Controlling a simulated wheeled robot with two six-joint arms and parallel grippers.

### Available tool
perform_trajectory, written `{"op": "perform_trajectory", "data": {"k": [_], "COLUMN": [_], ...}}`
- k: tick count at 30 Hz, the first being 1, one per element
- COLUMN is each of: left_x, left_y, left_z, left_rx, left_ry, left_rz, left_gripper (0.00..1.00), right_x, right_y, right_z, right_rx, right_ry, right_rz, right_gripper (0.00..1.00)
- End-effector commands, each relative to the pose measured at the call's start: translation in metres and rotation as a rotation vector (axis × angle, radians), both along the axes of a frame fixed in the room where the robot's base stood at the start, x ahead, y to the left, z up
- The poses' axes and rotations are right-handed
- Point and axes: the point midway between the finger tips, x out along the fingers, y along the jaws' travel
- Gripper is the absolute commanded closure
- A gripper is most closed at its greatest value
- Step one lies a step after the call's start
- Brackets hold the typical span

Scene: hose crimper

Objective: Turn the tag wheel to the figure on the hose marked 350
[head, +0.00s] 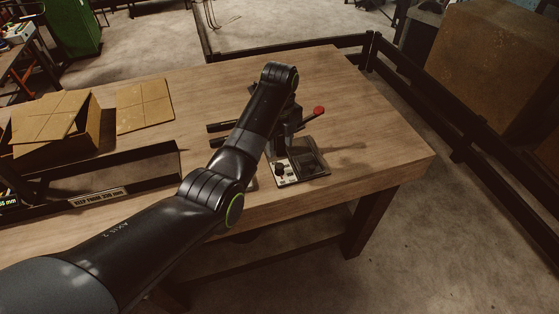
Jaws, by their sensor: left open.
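My left arm reaches across the table, and my left gripper (286,139) points down over the crimping device, dark against it and partly hidden by my forearm. Its jaws are open. The device's base (314,167) stands near the table's front right, with a light panel (287,172) carrying small dark knobs. I cannot tell surely which is the tag wheel or read its figure. A lever with a red knob (318,111) sticks out to the right. Dark hose-like bars (217,127) lie left of the device, partly behind my forearm; no 350 mark is readable. My right gripper is not in view.
A long dark tray (150,166) with a label lies at the left, with an open cardboard box (85,138) behind it. A flat cardboard piece (144,105) lies beside the box. The right part of the wooden table (385,135) is clear. A dark rail (440,108) runs beyond it.

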Motion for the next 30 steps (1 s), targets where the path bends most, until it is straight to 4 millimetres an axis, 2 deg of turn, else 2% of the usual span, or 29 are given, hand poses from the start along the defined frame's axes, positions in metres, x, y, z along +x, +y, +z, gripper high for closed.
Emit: {"op": "perform_trajectory", "data": {"k": [1,4,9,12,18,26,30], "left_x": [-0.001,-0.001,0.0,0.0,0.0,0.0,0.0], "left_y": [0.0,0.001,0.0,0.0,0.0,0.0,0.0], "left_z": [-0.01,-0.031,-0.058,-0.068,-0.077,-0.078,-0.078], "left_rx": [0.002,0.003,0.002,0.002,0.001,0.001,0.001], "left_ry": [0.006,0.004,0.001,0.001,-0.001,-0.002,-0.002], "left_rz": [0.0,0.0,-0.001,0.0,0.0,0.0,0.0], "left_gripper": [0.53,0.53,0.53,0.53,0.53,0.53,0.7], "right_x": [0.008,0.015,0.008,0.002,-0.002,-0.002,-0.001], "right_y": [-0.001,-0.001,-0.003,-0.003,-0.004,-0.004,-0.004], "right_z": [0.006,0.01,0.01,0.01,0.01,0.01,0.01], "right_rx": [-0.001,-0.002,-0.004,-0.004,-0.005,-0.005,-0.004], "right_ry": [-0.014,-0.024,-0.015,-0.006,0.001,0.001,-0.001], "right_rz": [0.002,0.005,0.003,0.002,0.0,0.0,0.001], "right_gripper": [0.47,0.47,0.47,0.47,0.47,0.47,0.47]}}
